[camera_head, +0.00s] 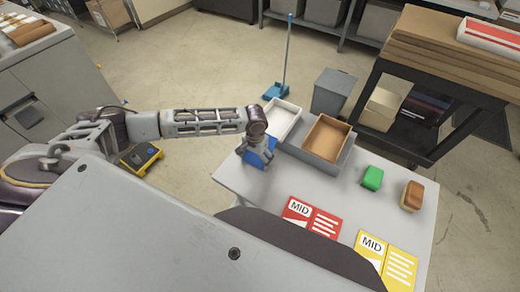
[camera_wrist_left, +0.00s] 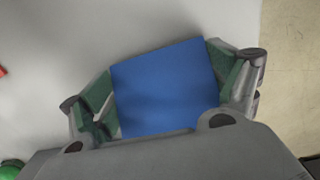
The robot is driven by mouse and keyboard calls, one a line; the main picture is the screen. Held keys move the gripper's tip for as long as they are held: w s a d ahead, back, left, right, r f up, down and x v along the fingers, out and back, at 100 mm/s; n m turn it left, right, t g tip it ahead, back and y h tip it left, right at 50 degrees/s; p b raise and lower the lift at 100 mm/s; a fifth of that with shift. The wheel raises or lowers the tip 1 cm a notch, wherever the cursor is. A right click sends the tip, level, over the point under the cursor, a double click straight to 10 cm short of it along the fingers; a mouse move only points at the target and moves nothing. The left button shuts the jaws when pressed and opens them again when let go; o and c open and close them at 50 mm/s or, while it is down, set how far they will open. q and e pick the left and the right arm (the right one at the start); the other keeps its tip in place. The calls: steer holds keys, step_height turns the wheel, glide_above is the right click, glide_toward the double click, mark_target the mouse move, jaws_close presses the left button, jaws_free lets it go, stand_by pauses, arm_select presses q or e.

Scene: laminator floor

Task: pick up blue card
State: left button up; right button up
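The blue card (camera_head: 263,147) is at the far left end of the white table, under my left gripper (camera_head: 256,158) and partly covered by it. In the left wrist view the blue card (camera_wrist_left: 165,85) fills the space between the two green-padded fingers of my left gripper (camera_wrist_left: 160,80). The fingers stand apart, one at each side edge of the card, very close to it or touching it. I cannot tell whether they grip it. The card's near edge is hidden behind the gripper body. My right gripper is not in view.
On the table (camera_head: 233,178) are a white tray (camera_head: 282,120), a brown-lined grey bin (camera_head: 326,138), a green block (camera_head: 372,178), a brown sponge-like block (camera_head: 412,196), a red card (camera_head: 312,217) and a yellow card (camera_head: 386,260). A dark cart (camera_head: 400,150) stands behind.

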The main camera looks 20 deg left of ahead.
mark_target(256, 157)
arm_select(q)
steer(key=c, duration=0.3)
steer(key=shift+r+b, duration=0.15)
steer(key=shift+b, duration=0.4)
step_height(256, 157, up, 10)
stand_by(0.4)
steer(key=shift+r, duration=0.1)
stand_by(0.4)
